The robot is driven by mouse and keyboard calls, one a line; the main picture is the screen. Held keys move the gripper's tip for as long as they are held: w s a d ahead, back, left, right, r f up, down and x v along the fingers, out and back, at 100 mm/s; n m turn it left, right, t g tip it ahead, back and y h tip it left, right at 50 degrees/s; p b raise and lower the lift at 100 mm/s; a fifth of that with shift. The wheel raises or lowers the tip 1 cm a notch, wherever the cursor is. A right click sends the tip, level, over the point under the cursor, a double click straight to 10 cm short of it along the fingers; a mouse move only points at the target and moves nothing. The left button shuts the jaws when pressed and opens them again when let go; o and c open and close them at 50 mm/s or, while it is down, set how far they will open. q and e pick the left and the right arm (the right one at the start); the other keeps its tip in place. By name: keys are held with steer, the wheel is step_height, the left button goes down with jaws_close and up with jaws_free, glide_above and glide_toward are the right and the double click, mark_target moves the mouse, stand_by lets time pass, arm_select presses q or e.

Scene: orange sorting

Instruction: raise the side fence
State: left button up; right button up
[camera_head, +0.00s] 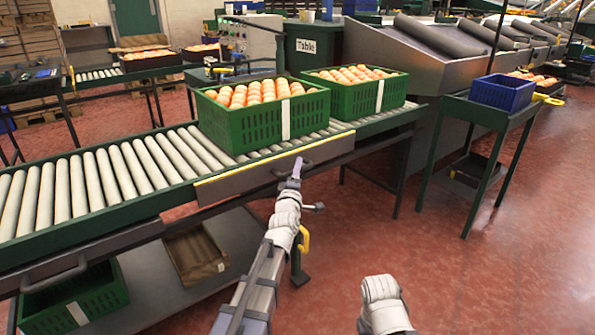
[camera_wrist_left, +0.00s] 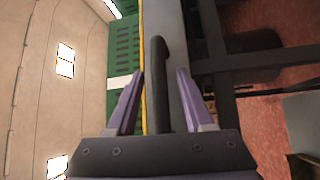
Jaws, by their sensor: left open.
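The side fence (camera_head: 240,180) is a long dark panel with a yellow top edge along the front of the roller conveyor. Its top edge sits at about roller height, below the crate tops. A dark bar handle (camera_head: 280,174) stands out from the fence. My left gripper (camera_head: 296,168) is at this handle. In the left wrist view, the open fingers (camera_wrist_left: 160,74) stand on either side of the handle (camera_wrist_left: 160,110), with a gap visible on both sides. Of my right arm only a white link shows at the bottom; its gripper is out of view.
Two green crates of oranges, one left (camera_head: 255,125) and one right (camera_head: 365,100), stand on the rollers (camera_head: 110,180) behind the fence. Another green crate (camera_head: 75,300) is below the conveyor. A blue bin (camera_head: 500,92) sits on a stand at right. Red floor (camera_head: 480,270) is clear at right.

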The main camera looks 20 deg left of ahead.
arm_select(q)
jaws_close()
stand_by(0.3)
stand_by(1.1)
